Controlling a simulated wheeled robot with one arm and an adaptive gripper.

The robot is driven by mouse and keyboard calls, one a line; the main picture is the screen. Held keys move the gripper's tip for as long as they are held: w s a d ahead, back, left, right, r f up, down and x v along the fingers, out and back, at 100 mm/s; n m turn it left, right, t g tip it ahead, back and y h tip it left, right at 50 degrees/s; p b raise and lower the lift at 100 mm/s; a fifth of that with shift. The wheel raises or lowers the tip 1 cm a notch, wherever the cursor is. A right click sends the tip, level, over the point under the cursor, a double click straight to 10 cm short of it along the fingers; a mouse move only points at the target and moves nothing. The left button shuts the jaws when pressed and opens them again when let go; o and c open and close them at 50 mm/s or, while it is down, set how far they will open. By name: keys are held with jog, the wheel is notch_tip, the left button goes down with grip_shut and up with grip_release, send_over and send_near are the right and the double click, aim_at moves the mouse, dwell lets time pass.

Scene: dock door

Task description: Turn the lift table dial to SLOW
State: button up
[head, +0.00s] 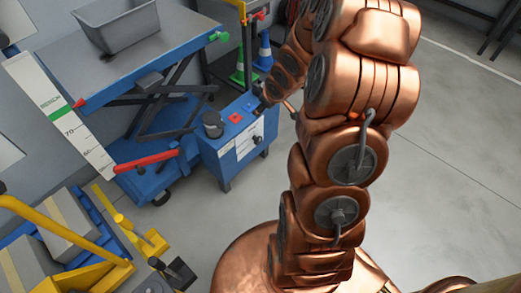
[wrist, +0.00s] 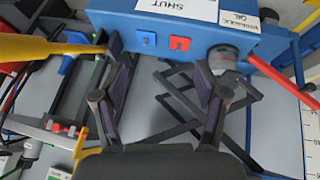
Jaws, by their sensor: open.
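The blue control box (head: 215,150) of the lift table stands at its right end in the head view. A dark round cylinder (head: 213,123) and a red square (head: 235,118) are on its top. A small dark part (head: 257,140) on its labelled face may be the dial; I cannot tell its setting, and no SLOW mark is legible. My gripper (wrist: 165,65) is open and empty, its fingers apart below the box in the wrist view. There the box (wrist: 185,22) shows a grey cylinder (wrist: 222,57), a red square (wrist: 180,43) and a blue square (wrist: 146,39).
The lift table (head: 150,75) carries a grey bin (head: 115,25). A red bar (head: 146,161) lies low in front, beside a height scale (head: 62,118). Yellow equipment (head: 130,232) is at lower left. Open floor (head: 440,150) lies right.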

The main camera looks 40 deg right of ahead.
jog(key=d+f+t+y+b, duration=0.1)
jog(key=f+b, duration=0.3)
jog(key=f, duration=0.4)
jog(key=w+d+f+t+y+b, duration=0.1)
jog(key=f+t+y+b, duration=0.1)
jog(key=f+b, duration=0.3)
jog(key=d+f+t+y+b, duration=0.1)
jog(key=f+t+b, duration=0.3)
jog(key=f, duration=0.7)
jog(key=shift+w+d+f+y+b, duration=0.2)
jog(key=shift+w+y+b, duration=0.15)
jog(key=shift+b, duration=0.2)
jog(key=m+t+b, duration=0.1)
jog(key=t+b, duration=0.3)
jog(key=b, duration=0.1)
send_near(260, 142)
jog(key=x, duration=0.2)
jog(key=shift+r+b+x, duration=0.15)
jog(key=shift+b+x, duration=0.55)
jog(key=shift+x, duration=1.15)
jog(key=shift+r+b+x, duration=0.2)
jog(key=shift+b+x, duration=0.5)
jog(key=shift+x, duration=1.1)
jog(key=shift+a, duration=0.15)
jog(key=c, duration=1.1)
